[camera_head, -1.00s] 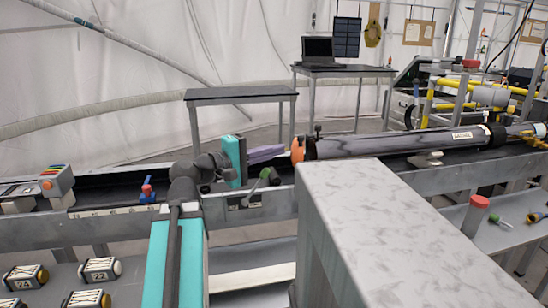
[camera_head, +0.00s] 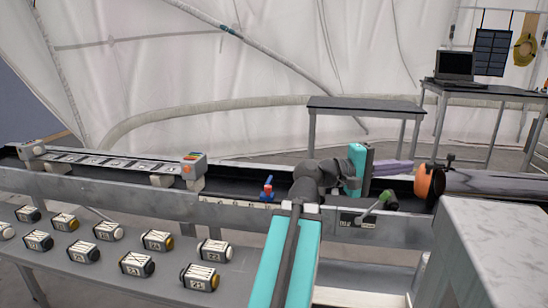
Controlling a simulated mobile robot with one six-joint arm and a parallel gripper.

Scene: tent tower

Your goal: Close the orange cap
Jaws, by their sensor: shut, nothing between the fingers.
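The orange cap (camera_head: 430,182) is at the left end of a long dark tube (camera_head: 490,183) that lies along the bench, at the right of the view. Whether the cap is fully seated or ajar is too small to tell. My arm reaches from the bottom middle, and its purple gripper (camera_head: 410,167) points right, just left of the cap. A small gap seems to show between them. The gripper looks shut and empty. Its fingertips are small here, and part of the wrist is hidden behind my arm.
A pale block (camera_head: 490,235) stands in front of the tube and hides its lower side. A green-handled lever (camera_head: 377,205) is below my gripper. A small red and blue valve (camera_head: 267,188) is to the left. Several numbered canisters lie on the lower left shelf (camera_head: 110,280).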

